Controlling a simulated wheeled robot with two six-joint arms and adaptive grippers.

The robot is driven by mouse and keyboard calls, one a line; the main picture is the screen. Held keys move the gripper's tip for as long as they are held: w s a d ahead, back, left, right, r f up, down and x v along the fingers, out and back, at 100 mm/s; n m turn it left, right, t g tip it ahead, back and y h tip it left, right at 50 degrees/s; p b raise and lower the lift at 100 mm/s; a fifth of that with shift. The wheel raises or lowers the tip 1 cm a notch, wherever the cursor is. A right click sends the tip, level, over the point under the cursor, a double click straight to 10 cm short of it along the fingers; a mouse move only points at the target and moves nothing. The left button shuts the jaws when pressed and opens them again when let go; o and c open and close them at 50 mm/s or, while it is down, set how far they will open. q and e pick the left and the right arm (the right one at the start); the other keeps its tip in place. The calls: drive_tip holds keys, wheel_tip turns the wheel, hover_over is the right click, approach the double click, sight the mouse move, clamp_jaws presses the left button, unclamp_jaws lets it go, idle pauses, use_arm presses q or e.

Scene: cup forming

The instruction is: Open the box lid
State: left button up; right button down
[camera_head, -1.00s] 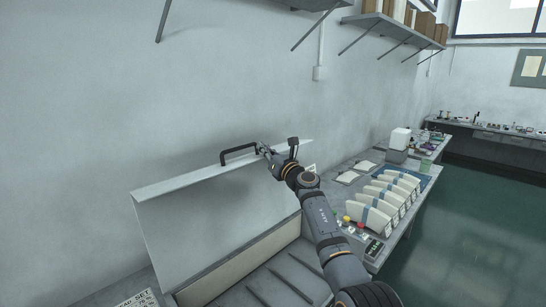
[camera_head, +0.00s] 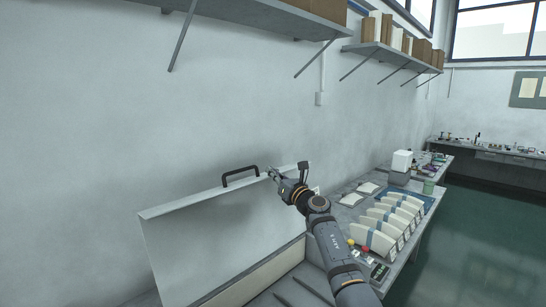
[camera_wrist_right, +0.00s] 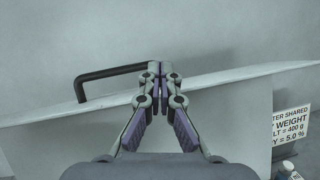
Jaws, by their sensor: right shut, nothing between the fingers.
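The box lid (camera_head: 205,237) stands raised, its inner face toward me, close to the wall behind it. Its black handle (camera_head: 240,176) sits on the lid's top edge. The open box (camera_head: 262,272) shows below, with dark bars inside. My right gripper (camera_head: 272,173) is at the lid's top edge, just right of the handle. In the right wrist view its fingers (camera_wrist_right: 160,68) are closed together with nothing between them, and the handle (camera_wrist_right: 112,83) is to their left. I cannot tell whether the fingers touch the lid. My left gripper is not in view.
Right of the box, the bench holds several pale blocks with blue bands (camera_head: 385,225), coloured buttons (camera_head: 359,248) and a white-topped device (camera_head: 402,162). Shelves (camera_head: 390,58) hang on the wall above. A printed sign (camera_wrist_right: 291,127) stands at right in the right wrist view.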

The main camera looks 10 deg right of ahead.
drive_tip(key=s+d+r, duration=0.1)
drive_tip(key=s+r, duration=0.4)
drive_tip(key=r, duration=0.4)
drive_tip(key=s+d+f+m+h, duration=0.9)
drive_tip(key=d+m, duration=0.3)
drive_tip(key=m, duration=0.3)
drive_tip(key=s+d+f+m+h, duration=0.7)
drive_tip(key=d+f+m+h, duration=0.35)
drive_tip(key=m, duration=0.45)
drive_tip(key=s+f+m+g+y, duration=0.4)
drive_tip(key=s+f+m+g, duration=0.4)
drive_tip(key=s+f, duration=1.1)
drive_tip(key=s+a+f+g+y, duration=0.2)
drive_tip(key=s+a+f+g, duration=0.15)
drive_tip(key=s, duration=0.35)
drive_tip(key=s+a+f+g+y, duration=0.3)
drive_tip(key=s+a+f, duration=0.15)
drive_tip(key=s, duration=0.35)
wheel_tip(320, 180, down, 27)
drive_tip(key=d+m, duration=0.1)
drive_tip(key=d, duration=0.2)
use_arm(q)
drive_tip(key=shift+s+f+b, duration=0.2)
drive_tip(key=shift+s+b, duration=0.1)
drive_tip(key=shift+b, duration=0.3)
use_arm(e)
drive_tip(key=s+d+f+g, duration=0.1)
drive_tip(key=s+f+g, duration=0.1)
drive_tip(key=s+f, duration=1.6)
drive_tip(key=shift+s, duration=1)
